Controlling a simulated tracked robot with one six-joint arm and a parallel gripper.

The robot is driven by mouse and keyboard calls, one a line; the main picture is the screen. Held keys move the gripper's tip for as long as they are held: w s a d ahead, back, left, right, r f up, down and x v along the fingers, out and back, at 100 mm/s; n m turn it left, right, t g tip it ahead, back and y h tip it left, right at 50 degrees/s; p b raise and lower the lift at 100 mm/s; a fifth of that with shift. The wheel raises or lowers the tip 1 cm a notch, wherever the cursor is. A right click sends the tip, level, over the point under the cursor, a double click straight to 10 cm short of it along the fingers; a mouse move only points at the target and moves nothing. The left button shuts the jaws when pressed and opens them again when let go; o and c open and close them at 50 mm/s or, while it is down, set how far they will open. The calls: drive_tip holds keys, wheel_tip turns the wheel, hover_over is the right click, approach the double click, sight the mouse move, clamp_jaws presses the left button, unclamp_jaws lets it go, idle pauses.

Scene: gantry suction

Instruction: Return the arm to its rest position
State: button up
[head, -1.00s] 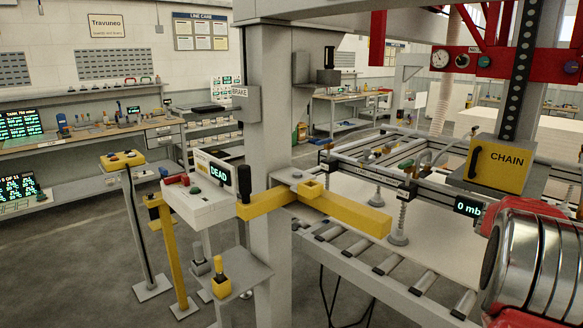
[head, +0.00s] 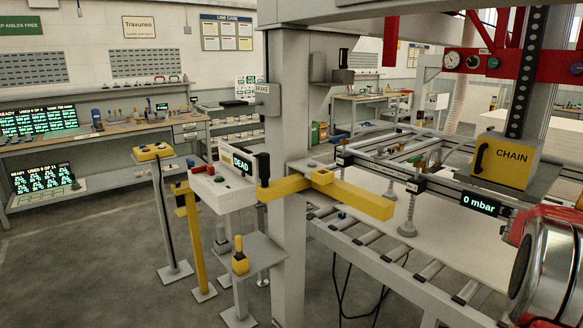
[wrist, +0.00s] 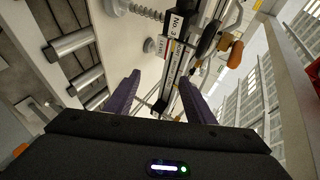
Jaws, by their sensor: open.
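My gripper (wrist: 159,85) shows in the wrist view as two purple fingers set apart, with nothing visible between them. Beyond them are a suction-frame bar with a "No. 3" label (wrist: 178,22) and a ribbed suction stem (wrist: 145,11). In the head view I cannot make out my gripper. A red and metal rounded part (head: 545,265) fills the lower right edge there; I cannot tell whether it is mine.
A yellow arm (head: 355,201) juts from the grey post (head: 288,120) over the roller conveyor (head: 385,256). A yellow CHAIN box (head: 503,160) hangs at right. A "0 mbar" display (head: 479,202) sits below it. A DEAD-labelled box (head: 242,160) stands left of the post. Floor at lower left is open.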

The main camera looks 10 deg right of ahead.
drive_tip(key=w+a+f+n+t+y, duration=0.2)
drive_tip(key=w+a+n+t+y, duration=0.15)
drive_tip(key=w+a+n, duration=0.35)
drive_tip(key=w+a+f+n+t+y, duration=0.2)
drive_tip(key=w+a+n+t, duration=0.35)
drive_tip(key=a, duration=0.45)
drive_tip(key=a+n+y, duration=0.4)
drive_tip(key=a+n, duration=0.1)
drive_tip(key=a, duration=0.8)
drive_tip(key=s+a+f+n+g+y, duration=0.1)
drive_tip(key=s+a+n+g+y, duration=0.15)
drive_tip(key=a, duration=0.65)
drive_tip(key=s+a+f+n+g+y, duration=0.1)
drive_tip(key=s+a+n, duration=0.3)
drive_tip(key=a, duration=0.6)
drive_tip(key=s+a+r+n, duration=0.2)
drive_tip(key=s+a+n, duration=0.7)
drive_tip(key=s+a, duration=0.7)
drive_tip(key=shift+s+a+r, duration=0.4)
drive_tip(key=shift+a, duration=0.25)
drive_tip(key=shift+g, duration=0.25)
drive_tip(key=shift+c, duration=0.5)
